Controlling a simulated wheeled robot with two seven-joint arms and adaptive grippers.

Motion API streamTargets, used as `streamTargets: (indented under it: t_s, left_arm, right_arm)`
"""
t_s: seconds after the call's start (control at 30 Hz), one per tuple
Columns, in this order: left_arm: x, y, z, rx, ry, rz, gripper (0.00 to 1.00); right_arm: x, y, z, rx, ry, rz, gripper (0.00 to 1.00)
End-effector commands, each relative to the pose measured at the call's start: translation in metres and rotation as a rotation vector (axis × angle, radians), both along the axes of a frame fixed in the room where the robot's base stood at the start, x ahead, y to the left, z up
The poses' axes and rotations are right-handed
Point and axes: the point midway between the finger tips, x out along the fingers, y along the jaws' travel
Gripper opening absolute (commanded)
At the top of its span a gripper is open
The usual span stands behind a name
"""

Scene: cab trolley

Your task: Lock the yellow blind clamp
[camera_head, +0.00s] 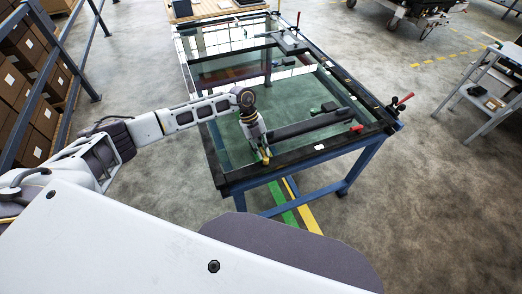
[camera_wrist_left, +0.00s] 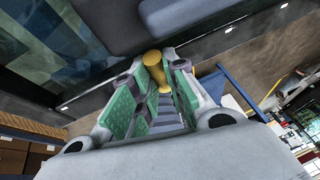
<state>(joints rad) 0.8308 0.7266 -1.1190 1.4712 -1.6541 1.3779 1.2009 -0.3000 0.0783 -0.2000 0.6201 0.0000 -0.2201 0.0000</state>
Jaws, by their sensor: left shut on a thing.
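The yellow blind clamp (camera_wrist_left: 153,60) shows in the left wrist view as a yellow knob and stem between the fingertips of my left gripper (camera_wrist_left: 158,82). The gripper's green finger pads are closed on it. In the head view my left gripper (camera_head: 263,150) points down at the near left part of the trolley frame, with a bit of the yellow clamp (camera_head: 266,161) at its tips. The rest of the clamp is hidden by the fingers. I cannot tell from these views whether it is locked. My right gripper is not in view.
The trolley's dark frame (camera_head: 290,158) holds glass panes on blue legs. Red-handled clamps (camera_head: 404,99) stand at its right corner, and a dark bar lies across the glass. Shelves with boxes (camera_head: 30,75) stand at the left, a grey step stand (camera_head: 490,95) at the right. The floor between is clear.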

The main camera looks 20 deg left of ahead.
Motion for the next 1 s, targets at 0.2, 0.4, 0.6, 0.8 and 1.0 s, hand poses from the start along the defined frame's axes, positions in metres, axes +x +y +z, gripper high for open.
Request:
streamTargets:
  t_s: [0.2, 0.4, 0.6, 0.8, 1.0]
  left_arm:
    - [0.0, 0.0, 0.001, -0.001, -0.001, -0.003, 0.0]
    - [0.0, 0.0, 0.001, 0.0, -0.001, -0.002, 0.36]
    - [0.0, 0.0, 0.0, 0.0, 0.0, -0.001, 0.36]
    - [0.001, 0.001, 0.002, 0.0, -0.001, -0.001, 0.36]
    - [0.003, 0.005, 0.013, 0.0, -0.001, 0.001, 0.36]
  right_arm:
    - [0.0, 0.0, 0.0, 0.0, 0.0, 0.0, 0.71]
    - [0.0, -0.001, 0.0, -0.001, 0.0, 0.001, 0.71]
    - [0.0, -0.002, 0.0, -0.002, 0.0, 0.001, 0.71]
    - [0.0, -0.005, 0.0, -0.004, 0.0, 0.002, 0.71]
    - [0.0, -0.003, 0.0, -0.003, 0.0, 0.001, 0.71]
